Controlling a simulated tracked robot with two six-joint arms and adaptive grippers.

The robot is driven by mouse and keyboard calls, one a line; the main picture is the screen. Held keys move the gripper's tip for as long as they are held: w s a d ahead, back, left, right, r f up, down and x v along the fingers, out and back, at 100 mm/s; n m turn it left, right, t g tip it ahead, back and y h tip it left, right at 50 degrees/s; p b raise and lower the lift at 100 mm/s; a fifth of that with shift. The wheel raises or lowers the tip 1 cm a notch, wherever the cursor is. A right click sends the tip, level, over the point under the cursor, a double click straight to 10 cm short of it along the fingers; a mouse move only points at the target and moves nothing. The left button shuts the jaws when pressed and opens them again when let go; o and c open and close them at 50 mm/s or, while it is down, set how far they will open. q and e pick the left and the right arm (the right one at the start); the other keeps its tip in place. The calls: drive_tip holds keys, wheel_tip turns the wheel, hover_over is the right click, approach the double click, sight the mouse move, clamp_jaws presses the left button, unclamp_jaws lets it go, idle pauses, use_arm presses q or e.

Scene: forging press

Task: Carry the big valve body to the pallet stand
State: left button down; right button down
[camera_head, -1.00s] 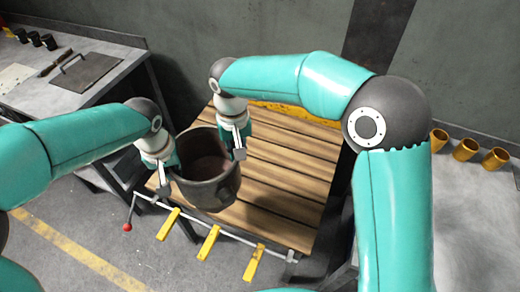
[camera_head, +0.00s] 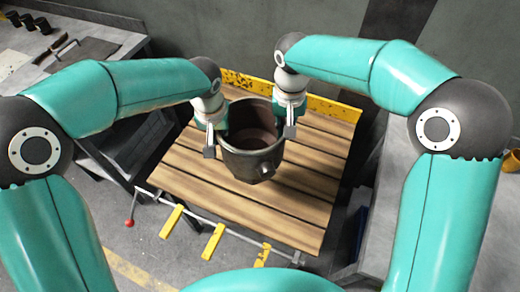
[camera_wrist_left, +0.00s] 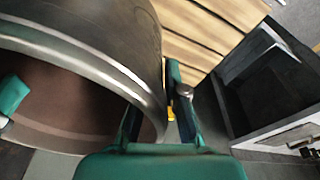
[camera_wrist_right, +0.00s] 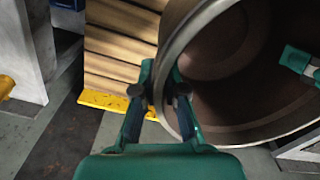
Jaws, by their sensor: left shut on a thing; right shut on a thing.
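The big valve body (camera_head: 250,163) is a dark, open-topped round vessel with a small boss on its near side. It is upright over the wooden slats of the pallet stand (camera_head: 190,184); I cannot tell whether its bottom touches them. My left gripper (camera_head: 213,147) is shut on its left rim, and my right gripper (camera_head: 286,124) on its right rim. In the left wrist view, the rim of the valve body (camera_wrist_left: 120,72) runs between the fingers (camera_wrist_left: 158,112). The right wrist view shows the opposite rim (camera_wrist_right: 185,38) between the right fingers (camera_wrist_right: 160,95).
A yellow back rail (camera_head: 310,97) edges the stand. Yellow handles (camera_head: 213,242) and a red-knobbed lever (camera_head: 129,222) line its front. A grey bench (camera_head: 80,30) with a plate and dark cups stands at left, another (camera_head: 400,185) at right. Slats beside the body are bare.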

use_arm(q)
drive_tip(key=shift+w+d+r, duration=0.15)
drive_tip(key=shift+d+r, duration=0.1)
use_arm(e)
drive_tip(key=shift+w+d+r, duration=0.1)
drive_tip(key=shift+d+r, duration=0.1)
drive_tip(key=shift+r, duration=0.05)
use_arm(q)
drive_tip(key=shift+f, duration=0.15)
use_arm(e)
drive_tip(key=shift+f, duration=0.15)
